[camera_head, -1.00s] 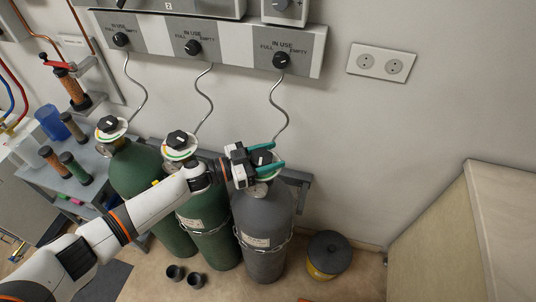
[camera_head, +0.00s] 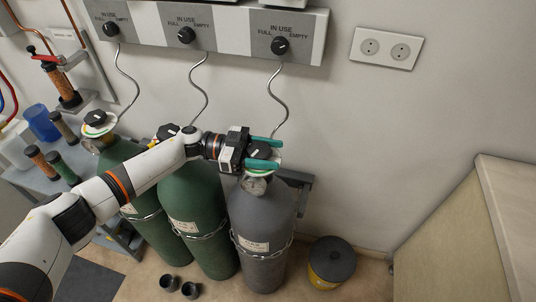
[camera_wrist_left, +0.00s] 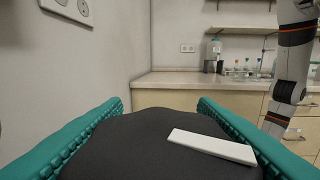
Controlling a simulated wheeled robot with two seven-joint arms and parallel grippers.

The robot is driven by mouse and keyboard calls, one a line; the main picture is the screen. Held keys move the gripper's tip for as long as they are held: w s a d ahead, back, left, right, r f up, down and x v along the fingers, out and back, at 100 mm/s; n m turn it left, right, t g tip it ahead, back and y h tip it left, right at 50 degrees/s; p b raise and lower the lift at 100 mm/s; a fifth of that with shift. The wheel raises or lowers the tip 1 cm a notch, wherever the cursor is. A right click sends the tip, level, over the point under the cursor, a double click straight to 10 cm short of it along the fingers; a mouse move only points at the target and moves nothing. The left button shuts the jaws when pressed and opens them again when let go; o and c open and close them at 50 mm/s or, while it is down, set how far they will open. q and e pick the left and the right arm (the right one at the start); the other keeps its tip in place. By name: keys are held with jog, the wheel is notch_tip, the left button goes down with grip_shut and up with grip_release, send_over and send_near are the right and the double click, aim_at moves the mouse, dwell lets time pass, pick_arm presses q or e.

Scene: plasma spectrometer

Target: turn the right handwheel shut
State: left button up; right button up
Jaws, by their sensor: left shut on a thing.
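The right handwheel is a black knob with a white mark (camera_head: 260,150) on top of the grey gas cylinder (camera_head: 262,215). In the left wrist view the dark handwheel (camera_wrist_left: 150,145) fills the space between the fingers, its white bar slanting down to the right. My left gripper (camera_head: 264,151) is shut on this handwheel, one teal finger on its far side and one on its near side. A round gauge (camera_head: 257,186) sits just below the wheel. My right gripper is not in view.
Two green cylinders (camera_head: 198,210) with their own black handwheels (camera_head: 96,118) stand to the left, partly behind my arm. A wall panel (camera_head: 225,28) with dials hangs above. A lidded bin (camera_head: 331,262) stands at the right, with a cabinet (camera_head: 500,220) beyond.

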aim_at(268, 150)
pick_arm(q)
jog(key=shift+s+f, duration=0.1)
jog(key=o, duration=1)
notch_tip(268, 150, up, 10)
jog(key=shift+r+b, duration=0.1)
jog(key=shift+b, duration=0.25)
